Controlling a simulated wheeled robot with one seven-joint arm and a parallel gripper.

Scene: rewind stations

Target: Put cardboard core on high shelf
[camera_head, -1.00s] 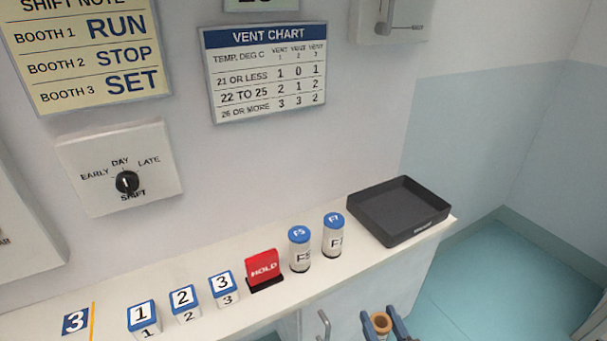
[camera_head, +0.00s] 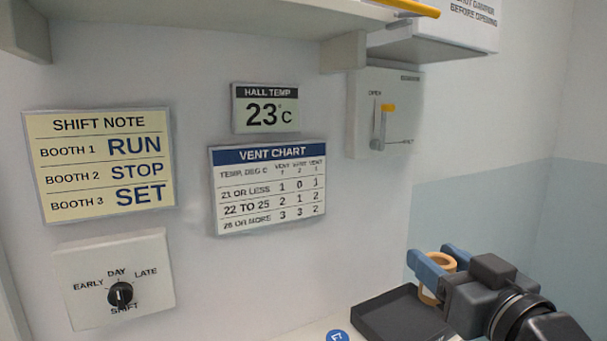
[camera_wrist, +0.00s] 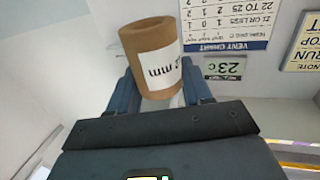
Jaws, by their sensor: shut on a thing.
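The cardboard core is a short brown tube with a white label ending in "mm", seen large in the wrist view (camera_wrist: 148,45) and as a small tan ring in the head view (camera_head: 428,294). My gripper (camera_head: 444,258) is shut on the core, with a blue finger on each side of it. It holds the core in the air, over or in front of the black tray at the lower right. A high shelf (camera_head: 190,12) runs along the top of the head view. I see mostly its underside and brackets; its top surface is hidden.
A shelf bracket (camera_head: 343,52) hangs below the shelf. A white box with a lever (camera_head: 384,112) is on the wall right of it. A white cabinet (camera_head: 440,40) juts out at the upper right. The black tray (camera_head: 375,318) lies on the counter below.

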